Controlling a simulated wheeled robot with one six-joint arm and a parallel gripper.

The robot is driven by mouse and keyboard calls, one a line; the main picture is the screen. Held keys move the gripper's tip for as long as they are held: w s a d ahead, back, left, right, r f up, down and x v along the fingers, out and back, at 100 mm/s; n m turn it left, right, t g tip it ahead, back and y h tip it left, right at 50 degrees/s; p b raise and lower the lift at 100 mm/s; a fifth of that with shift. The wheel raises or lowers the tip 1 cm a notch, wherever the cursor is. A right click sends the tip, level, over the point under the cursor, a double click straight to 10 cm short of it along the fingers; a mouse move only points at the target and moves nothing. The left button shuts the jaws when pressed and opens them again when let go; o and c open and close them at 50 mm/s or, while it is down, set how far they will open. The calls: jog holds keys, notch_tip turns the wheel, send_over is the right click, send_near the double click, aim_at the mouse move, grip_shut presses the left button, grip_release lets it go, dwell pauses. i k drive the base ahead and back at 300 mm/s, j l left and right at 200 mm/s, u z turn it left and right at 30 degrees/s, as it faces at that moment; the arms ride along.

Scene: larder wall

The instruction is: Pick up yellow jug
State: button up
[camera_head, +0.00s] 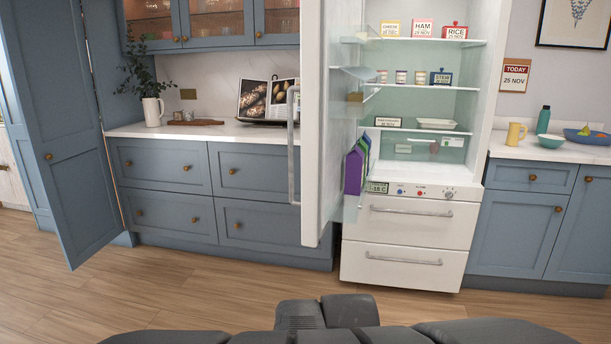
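The yellow jug (515,134) stands upright on the white counter (500,152) to the right of the open fridge. It is close to the left end of that counter. My gripper is not in view. Only dark grey parts of my own body show along the bottom edge, far from the jug.
The fridge (405,255) stands open, its door (312,130) swung out toward me. A teal bottle (543,120), a teal bowl (551,141) and a blue fruit bowl (588,138) stand right of the jug. A blue cabinet door (70,140) hangs open at left. The wooden floor (200,285) is clear.

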aim_at(513, 139)
jog(key=z, duration=1.3)
